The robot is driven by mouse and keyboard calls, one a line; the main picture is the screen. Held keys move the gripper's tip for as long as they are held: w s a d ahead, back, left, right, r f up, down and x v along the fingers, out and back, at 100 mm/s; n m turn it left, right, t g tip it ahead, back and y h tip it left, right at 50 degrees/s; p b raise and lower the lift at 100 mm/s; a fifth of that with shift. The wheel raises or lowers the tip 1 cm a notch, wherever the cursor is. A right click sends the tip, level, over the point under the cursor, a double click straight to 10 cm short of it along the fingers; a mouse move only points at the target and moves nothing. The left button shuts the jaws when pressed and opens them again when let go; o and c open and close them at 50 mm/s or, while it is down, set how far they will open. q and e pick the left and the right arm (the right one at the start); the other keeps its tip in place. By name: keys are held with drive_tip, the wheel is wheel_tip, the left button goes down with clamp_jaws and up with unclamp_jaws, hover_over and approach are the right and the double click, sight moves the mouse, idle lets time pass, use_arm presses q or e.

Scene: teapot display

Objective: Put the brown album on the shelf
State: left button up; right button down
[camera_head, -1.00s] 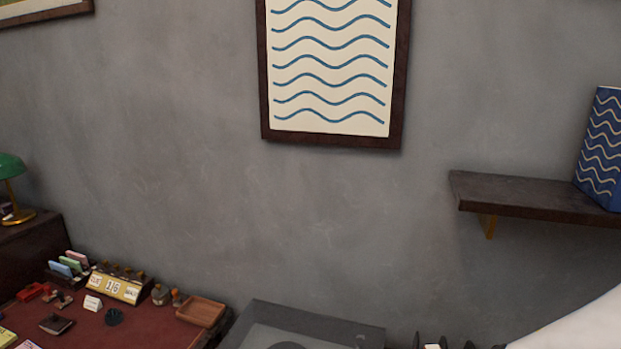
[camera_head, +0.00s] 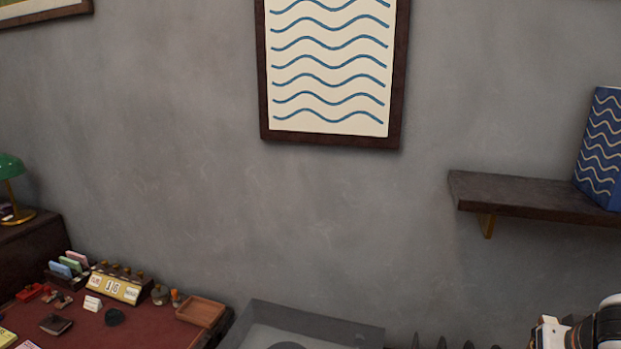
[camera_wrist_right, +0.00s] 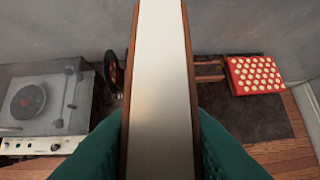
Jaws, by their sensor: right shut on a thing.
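The brown album (camera_wrist_right: 160,60) stands on edge in the right wrist view, with brown covers on both sides of a pale page block. My right gripper (camera_wrist_right: 160,140) has its green fingers against both covers and is shut on the album. In the head view, only part of my right arm shows at the lower right corner; the album is out of that view. The dark wooden shelf (camera_head: 515,195) is on the wall at the right, with its left part bare. My left gripper is not in view.
A blue wave-patterned album (camera_head: 601,150) stands on the shelf's right part. A framed wave picture (camera_head: 330,70) hangs left of the shelf. Below are a turntable (camera_wrist_right: 35,100), a red dotted box (camera_wrist_right: 256,75) and a cluttered desk (camera_head: 140,325).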

drive_tip(key=shift+s+d+f+m, duration=0.2)
drive_tip(key=shift+s+d, duration=0.1)
drive_tip(key=shift+d, duration=0.3)
drive_tip(key=shift+s+d+f+m, duration=0.2)
drive_tip(key=shift+s+d, duration=0.05)
drive_tip(key=shift+d, duration=0.3)
drive_tip(key=shift+d, duration=0.1)
drive_tip(key=shift+s+f, duration=0.1)
drive_tip(key=shift+f, duration=0.15)
